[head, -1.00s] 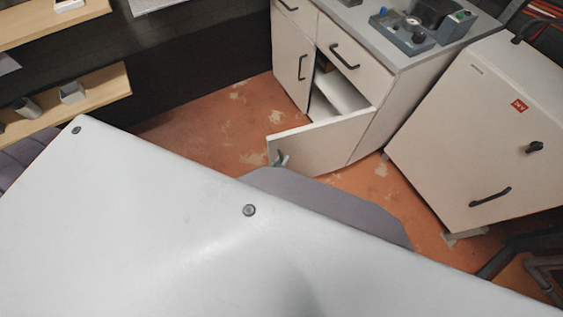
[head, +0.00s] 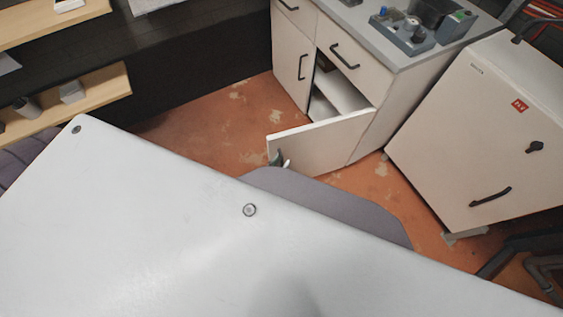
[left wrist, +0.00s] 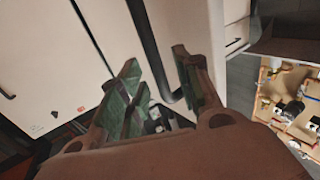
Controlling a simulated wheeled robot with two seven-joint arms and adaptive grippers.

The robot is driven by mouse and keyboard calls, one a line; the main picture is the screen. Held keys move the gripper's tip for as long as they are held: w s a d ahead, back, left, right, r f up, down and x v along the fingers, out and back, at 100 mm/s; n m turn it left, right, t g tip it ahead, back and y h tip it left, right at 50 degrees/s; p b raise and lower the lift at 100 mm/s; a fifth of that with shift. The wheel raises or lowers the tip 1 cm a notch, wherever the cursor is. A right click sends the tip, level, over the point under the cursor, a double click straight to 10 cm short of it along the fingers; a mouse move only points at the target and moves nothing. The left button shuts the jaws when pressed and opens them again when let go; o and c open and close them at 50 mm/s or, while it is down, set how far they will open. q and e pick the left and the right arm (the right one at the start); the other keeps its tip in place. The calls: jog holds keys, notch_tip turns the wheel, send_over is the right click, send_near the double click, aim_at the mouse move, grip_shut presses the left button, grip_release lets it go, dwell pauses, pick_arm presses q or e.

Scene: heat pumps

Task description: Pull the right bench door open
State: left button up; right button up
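The right bench door (head: 325,143) stands ajar in the head view, swung out from the bench (head: 385,50). A dark gap and a pale shelf (head: 342,92) show behind it. The tips of my left gripper (head: 280,158) show small at the door's free edge; the rest is hidden. In the left wrist view, my left gripper (left wrist: 157,72) has its green-padded fingers apart. The black door handle (left wrist: 152,50) runs between them, with gaps visible, so it does not look clamped. My right gripper is in neither view.
A white cabinet (head: 480,130) with a black handle stands to the right of the bench. Wooden shelves (head: 70,98) are at the left. My own pale body fills the lower head view. Orange floor (head: 200,130) is clear left of the door.

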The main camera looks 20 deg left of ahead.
pick_arm(q)
jog(key=s+a, duration=0.1)
jog(key=s, duration=0.9)
jog(key=shift+s+a, duration=0.2)
jog(key=shift+a, duration=0.15)
dwell(0.4)
